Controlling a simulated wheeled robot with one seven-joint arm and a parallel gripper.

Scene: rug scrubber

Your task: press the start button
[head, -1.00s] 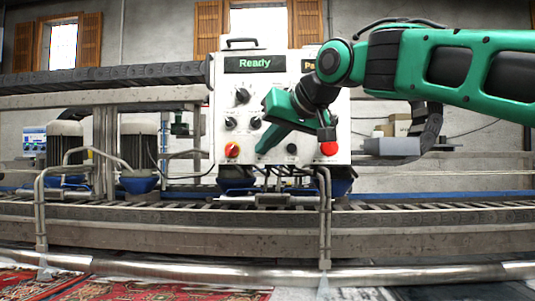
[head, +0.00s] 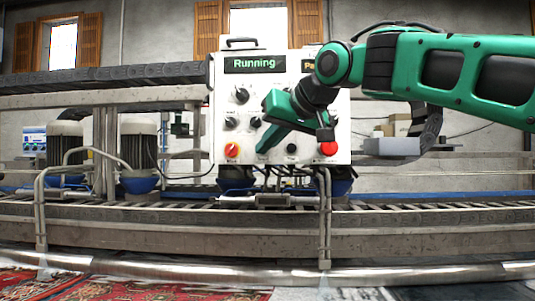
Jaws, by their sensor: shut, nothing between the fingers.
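The white control panel (head: 226,88) stands upright in the middle of the head view. Its left display (head: 254,64) reads "Running" in green letters. My green gripper (head: 263,149) is shut and empty, its tip low on the panel face between the red-and-yellow knob (head: 231,150) and a small black knob (head: 291,149). The tip looks at or very close to the panel; contact cannot be told. No button marked as start is visible; the gripper covers that part of the panel. A red button (head: 328,149) shows at the lower right, right of the gripper.
My arm comes in from the right and covers part of a second display (head: 308,66). Red patterned rugs (head: 140,291) lie in front.

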